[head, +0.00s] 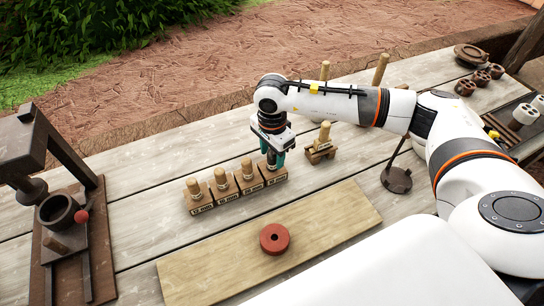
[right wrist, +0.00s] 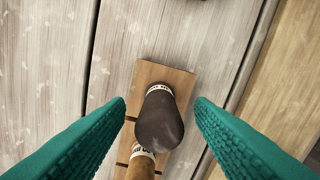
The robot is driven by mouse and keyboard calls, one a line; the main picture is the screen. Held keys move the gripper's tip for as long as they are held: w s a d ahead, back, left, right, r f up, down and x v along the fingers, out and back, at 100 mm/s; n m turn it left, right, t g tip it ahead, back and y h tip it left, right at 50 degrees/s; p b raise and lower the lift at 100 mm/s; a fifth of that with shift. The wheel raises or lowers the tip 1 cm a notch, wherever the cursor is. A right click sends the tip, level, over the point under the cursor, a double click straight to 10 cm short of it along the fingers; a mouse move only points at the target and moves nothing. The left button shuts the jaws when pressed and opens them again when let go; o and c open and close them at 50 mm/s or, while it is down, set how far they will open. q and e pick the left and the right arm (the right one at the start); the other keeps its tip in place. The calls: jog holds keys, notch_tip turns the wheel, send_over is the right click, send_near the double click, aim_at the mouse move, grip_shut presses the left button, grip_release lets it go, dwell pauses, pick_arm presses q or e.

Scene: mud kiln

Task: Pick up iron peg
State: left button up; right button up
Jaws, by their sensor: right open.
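A dark peg, which looks like the iron peg (right wrist: 159,122), stands upright in a wooden block (right wrist: 178,78) in the right wrist view, with a pale lettered band near its base. My right gripper (right wrist: 160,104) is open, with teal fingers on either side of the peg and visible gaps. In the head view, the right gripper (head: 273,159) is over the rightmost block (head: 273,176) of a labelled row and hides most of the peg. Light wooden pegs (head: 221,180) stand in the other blocks of the row. My left gripper is not in view.
A plain board (head: 330,223) with a red ring (head: 274,239) lies in front of the row. A dark press-like stand (head: 75,220) is at left. A small wooden holder (head: 320,155) and a dark round-based stand (head: 396,180) are right of the gripper.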

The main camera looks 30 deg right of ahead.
aim_at(272, 160)
jog(key=shift+d+f, duration=0.1)
jog(key=shift+f, duration=1.4)
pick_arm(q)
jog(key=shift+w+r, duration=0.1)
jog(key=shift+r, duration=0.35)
pick_arm(e)
jog(key=shift+c, duration=0.6)
grip_shut()
jog(key=shift+r, duration=0.1)
